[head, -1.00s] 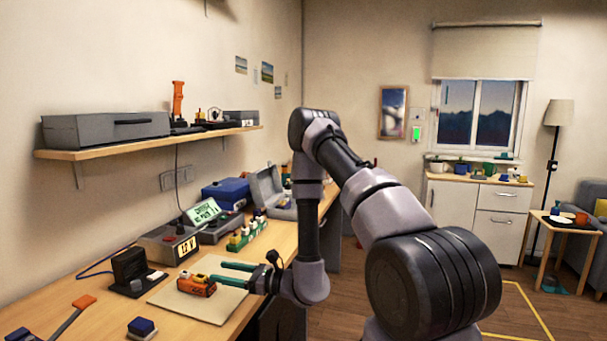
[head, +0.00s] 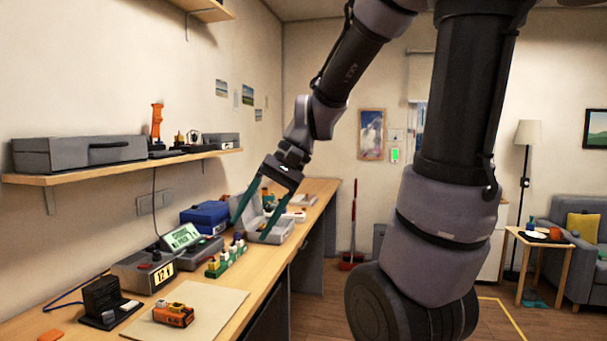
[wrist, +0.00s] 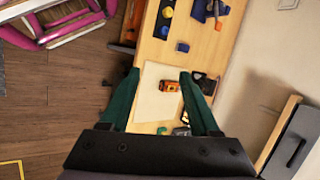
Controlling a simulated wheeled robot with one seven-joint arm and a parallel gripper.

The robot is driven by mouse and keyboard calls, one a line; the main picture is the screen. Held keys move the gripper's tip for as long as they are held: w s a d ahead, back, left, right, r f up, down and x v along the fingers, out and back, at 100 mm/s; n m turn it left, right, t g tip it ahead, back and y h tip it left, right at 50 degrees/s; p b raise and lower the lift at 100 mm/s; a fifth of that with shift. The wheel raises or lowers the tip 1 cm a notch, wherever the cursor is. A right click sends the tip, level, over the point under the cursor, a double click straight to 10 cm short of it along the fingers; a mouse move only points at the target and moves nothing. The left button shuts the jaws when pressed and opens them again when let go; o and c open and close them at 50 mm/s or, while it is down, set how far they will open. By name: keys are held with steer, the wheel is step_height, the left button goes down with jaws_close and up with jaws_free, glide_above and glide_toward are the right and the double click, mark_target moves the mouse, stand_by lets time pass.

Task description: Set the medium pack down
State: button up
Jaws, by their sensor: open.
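An orange and dark battery pack (head: 174,315), apparently the medium pack, lies on the beige mat (head: 215,306) on the workbench. My gripper (head: 250,228) is open and empty, raised above the bench with its green fingers pointing down. In the wrist view the pack (wrist: 171,86) shows between and beyond the open fingers (wrist: 160,76), well below them. The pack is apart from the gripper and rests on the mat (wrist: 152,105).
A tester with a lit display (head: 163,273) and a black stand (head: 104,300) stand left of the mat. A green rack of small items (head: 226,260), a blue case (head: 205,215) and an open grey case (head: 272,232) stand farther back. A shelf (head: 120,168) hangs above the bench.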

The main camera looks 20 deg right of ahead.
steer(key=s+d+r+t+h, duration=0.1)
steer(key=d+r+t+h, duration=0.3)
steer(key=d+r+t, duration=0.2)
steer(key=d+r, duration=0.2)
steer(key=d, duration=0.1)
steer(key=shift+s+d+r+n+t+h, duration=0.2)
steer(key=shift+s+n+t+h, duration=0.1)
steer(key=shift+s+n+t, duration=0.1)
